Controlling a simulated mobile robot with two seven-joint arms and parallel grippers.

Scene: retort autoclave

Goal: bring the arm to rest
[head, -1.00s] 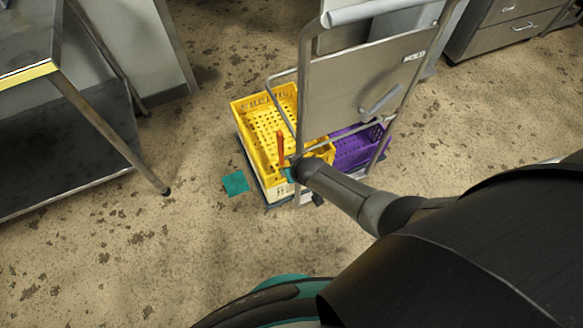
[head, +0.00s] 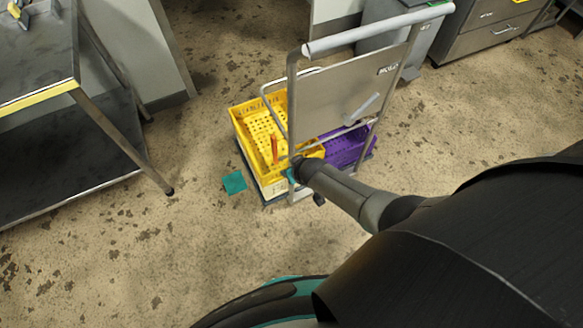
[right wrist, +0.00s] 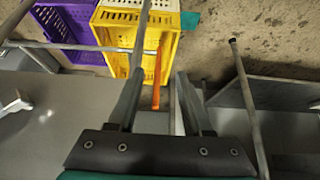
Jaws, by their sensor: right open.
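My right arm reaches in from the right in the head view. Its gripper (head: 291,171) is beside the cart's near corner, small and partly hidden by its own wrist. In the right wrist view the two fingers (right wrist: 160,73) are spread apart, with no object clearly held. An orange stick-like thing (right wrist: 157,78) shows between them against the yellow crate (right wrist: 112,62); I cannot tell its distance from the fingers. The orange thing (head: 274,148) also shows at the yellow crate (head: 240,126) in the head view. My left gripper is not in view.
The cart has a metal frame and upright panel (head: 340,100). A purple crate (head: 350,150) stands on it beside the yellow one. A teal patch (head: 234,182) lies on the floor. A steel table (head: 40,95) is at left, drawers (head: 490,35) at upper right.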

